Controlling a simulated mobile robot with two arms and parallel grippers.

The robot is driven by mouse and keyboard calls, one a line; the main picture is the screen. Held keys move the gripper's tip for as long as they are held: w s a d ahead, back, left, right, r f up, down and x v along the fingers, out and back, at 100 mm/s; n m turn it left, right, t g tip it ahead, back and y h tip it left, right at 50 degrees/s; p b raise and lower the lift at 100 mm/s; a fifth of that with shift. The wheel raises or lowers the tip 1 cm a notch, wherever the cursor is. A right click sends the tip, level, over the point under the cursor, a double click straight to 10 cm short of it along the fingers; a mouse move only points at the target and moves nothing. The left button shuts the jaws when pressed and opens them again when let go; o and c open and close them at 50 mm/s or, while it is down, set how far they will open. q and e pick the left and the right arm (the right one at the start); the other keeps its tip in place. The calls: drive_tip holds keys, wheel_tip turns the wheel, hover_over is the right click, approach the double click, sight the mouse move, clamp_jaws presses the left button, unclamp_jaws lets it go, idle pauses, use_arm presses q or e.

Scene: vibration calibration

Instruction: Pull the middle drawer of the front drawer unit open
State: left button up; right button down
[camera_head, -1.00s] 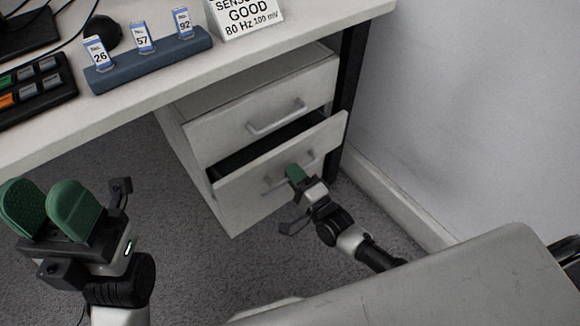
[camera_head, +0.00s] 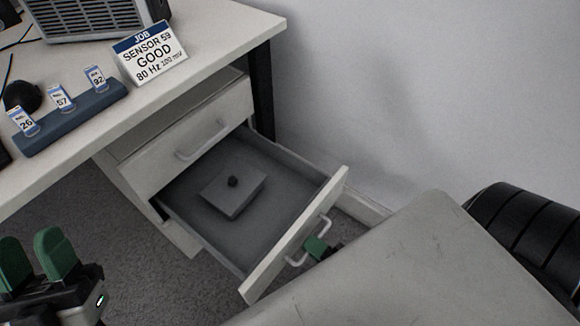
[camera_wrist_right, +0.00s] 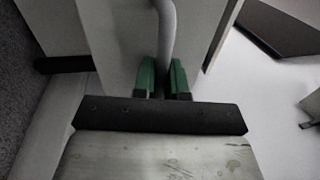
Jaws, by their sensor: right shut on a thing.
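The front drawer unit (camera_head: 110,165) stands under the desk. Its middle drawer (camera_head: 262,240) is pulled far out, with its grey inside showing. A flat grey box with a dark knob (camera_head: 233,190) lies in it. My right gripper (camera_head: 316,247) is at the drawer's bar handle (camera_head: 322,230). In the right wrist view the green fingers (camera_wrist_right: 163,80) are shut on the handle bar (camera_wrist_right: 167,45), one on each side. My left gripper (camera_head: 32,262) is open and empty at the lower left, away from the drawer unit.
The closed top drawer (camera_head: 190,135) is above the open one. The desk (camera_head: 215,45) carries a job sign (camera_head: 150,52) and a blue rack with numbered tags (camera_head: 70,118). A wall (camera_head: 390,90) runs along the right. Carpet (camera_head: 130,225) is free at the left.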

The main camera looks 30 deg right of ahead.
use_arm(q)
drive_tip(key=shift+w+d+f+g+y+p, duration=0.1)
drive_tip(key=shift+w+f+g+y+p, duration=0.3)
drive_tip(key=shift+w+f+g, duration=0.6)
use_arm(e)
drive_tip(key=shift+r+v, duration=0.2)
drive_tip(key=shift+v, duration=0.7)
drive_tip(key=shift+r+v, duration=0.15)
drive_tip(key=shift+v, duration=0.75)
drive_tip(key=shift+r+v, duration=0.2)
drive_tip(key=shift+v, duration=0.7)
use_arm(q)
drive_tip(key=shift+w+r, duration=0.1)
drive_tip(key=shift+r, duration=0.05)
use_arm(e)
drive_tip(key=shift+s, duration=0.1)
drive_tip(key=c, duration=1.2)
unclamp_jaws()
use_arm(q)
drive_tip(key=shift+w+f+g+y, duration=0.3)
drive_tip(key=shift+w+f+g, duration=0.15)
drive_tip(key=shift+g, duration=0.25)
use_arm(e)
drive_tip(key=v, duration=1.1)
use_arm(q)
drive_tip(key=shift+s, duration=0.1)
